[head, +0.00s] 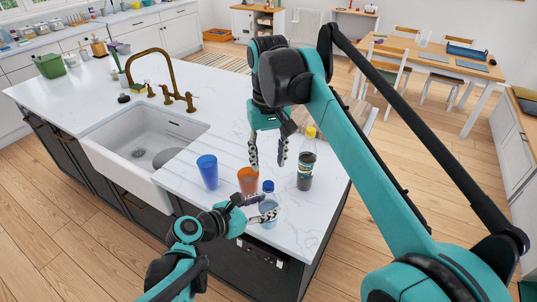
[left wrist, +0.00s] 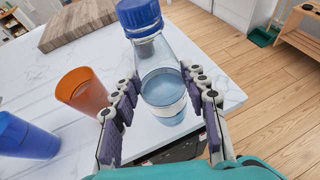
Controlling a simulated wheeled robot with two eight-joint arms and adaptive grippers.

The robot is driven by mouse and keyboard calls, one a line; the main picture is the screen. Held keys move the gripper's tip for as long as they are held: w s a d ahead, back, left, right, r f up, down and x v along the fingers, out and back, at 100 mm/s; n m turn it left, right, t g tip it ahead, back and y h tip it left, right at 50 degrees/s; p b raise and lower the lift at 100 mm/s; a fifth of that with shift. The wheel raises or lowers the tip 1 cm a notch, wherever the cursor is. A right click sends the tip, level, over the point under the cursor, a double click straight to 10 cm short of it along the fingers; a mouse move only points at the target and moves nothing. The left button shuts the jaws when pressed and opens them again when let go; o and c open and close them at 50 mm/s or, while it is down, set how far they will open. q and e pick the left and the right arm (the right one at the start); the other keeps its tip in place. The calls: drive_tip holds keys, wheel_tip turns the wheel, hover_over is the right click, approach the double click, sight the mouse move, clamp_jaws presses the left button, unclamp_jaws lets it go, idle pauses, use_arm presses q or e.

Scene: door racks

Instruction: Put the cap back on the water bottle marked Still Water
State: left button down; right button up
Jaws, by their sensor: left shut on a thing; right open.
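A clear water bottle (head: 269,206) with pale liquid stands upright at the island's near edge. It fills the middle of the left wrist view (left wrist: 166,85). A blue cap (left wrist: 139,14) sits on top of its neck; the cap also shows in the head view (head: 268,186). Whether it is fully seated I cannot tell. No marking is readable. My left gripper (head: 256,208) is shut on the bottle, a finger on each side. My right gripper (head: 268,157) is open and empty, pointing down above and behind the orange cup, apart from the bottle.
An orange cup (head: 247,180) stands just left of the bottle, and a blue cup (head: 208,171) further left. A yellow-capped bottle with dark contents (head: 306,165) stands to the right. A sink (head: 150,140) lies left. A wooden board (left wrist: 78,24) lies behind.

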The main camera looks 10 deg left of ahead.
sight(268, 184)
drive_tip(key=n, duration=0.7)
drive_tip(key=shift+r, duration=0.25)
drive_tip(key=n, duration=0.6)
drive_tip(key=shift+r, duration=0.2)
drive_tip(key=shift+s+f, duration=0.1)
drive_tip(key=shift+f, duration=3.9)
